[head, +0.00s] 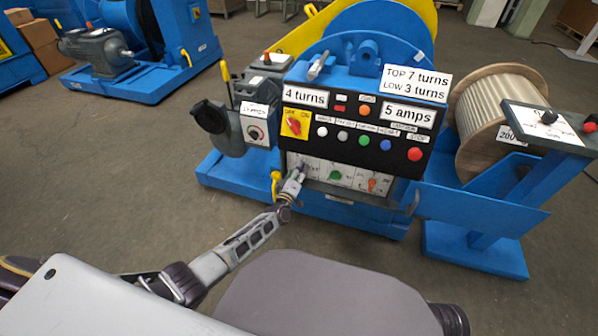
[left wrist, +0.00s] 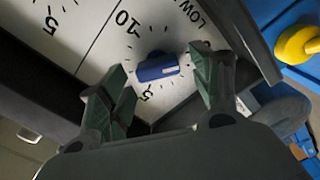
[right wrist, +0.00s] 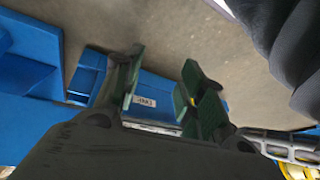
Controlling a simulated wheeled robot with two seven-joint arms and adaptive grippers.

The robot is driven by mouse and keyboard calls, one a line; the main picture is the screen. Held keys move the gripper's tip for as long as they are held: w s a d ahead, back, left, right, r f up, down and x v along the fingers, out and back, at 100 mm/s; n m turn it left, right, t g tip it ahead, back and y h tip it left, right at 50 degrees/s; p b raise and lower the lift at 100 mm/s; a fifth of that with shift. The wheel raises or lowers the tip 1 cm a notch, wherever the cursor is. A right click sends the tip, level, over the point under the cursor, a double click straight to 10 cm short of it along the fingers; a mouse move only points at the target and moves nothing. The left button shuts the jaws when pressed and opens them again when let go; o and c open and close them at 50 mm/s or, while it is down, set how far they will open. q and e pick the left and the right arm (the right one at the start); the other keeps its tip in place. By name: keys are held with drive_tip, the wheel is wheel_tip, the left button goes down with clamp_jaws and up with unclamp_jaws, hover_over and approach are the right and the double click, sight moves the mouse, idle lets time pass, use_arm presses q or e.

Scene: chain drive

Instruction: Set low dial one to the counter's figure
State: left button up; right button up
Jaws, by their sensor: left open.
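A blue dial knob (left wrist: 157,68) sits on a white scale plate with ticks, the figures 10 and 5 and partly cut-off "LOW" lettering. My left gripper (left wrist: 160,85) is open around the knob's near side, one finger on each side; I cannot tell whether either touches it. In the head view my left gripper (head: 298,178) is at the left end of the lower dial panel (head: 350,176) and hides the blue knob. A plate (head: 305,97) on the black control box reads "4 turns". My right gripper (right wrist: 162,85) is open and empty, away from the panel.
A sign (head: 416,82) reads "TOP 7 turns, LOW 3 turns"; another plate (head: 407,115) reads "5 amps". A green knob (head: 335,175) and a red knob (head: 372,184) share the lower panel. A yellow hook-like part (left wrist: 298,45) stands right of the dial plate.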

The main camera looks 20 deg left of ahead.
use_arm(q)
drive_tip(key=shift+w, duration=0.8)
use_arm(e)
drive_tip(key=shift+s+a+f, duration=0.1)
drive_tip(key=shift+a+f, duration=0.05)
drive_tip(key=shift+f, duration=0.35)
drive_tip(key=shift+s+a+f, duration=0.1)
drive_tip(key=shift+a+f, duration=0.05)
drive_tip(key=shift+f, duration=0.35)
use_arm(q)
drive_tip(key=shift+c, duration=0.4)
drive_tip(key=c, duration=1)
drive_tip(key=shift+o, duration=0.2)
use_arm(e)
drive_tip(key=shift+w+d+r, duration=0.15)
drive_tip(key=shift+w+r, duration=0.35)
drive_tip(key=shift+r, duration=0.05)
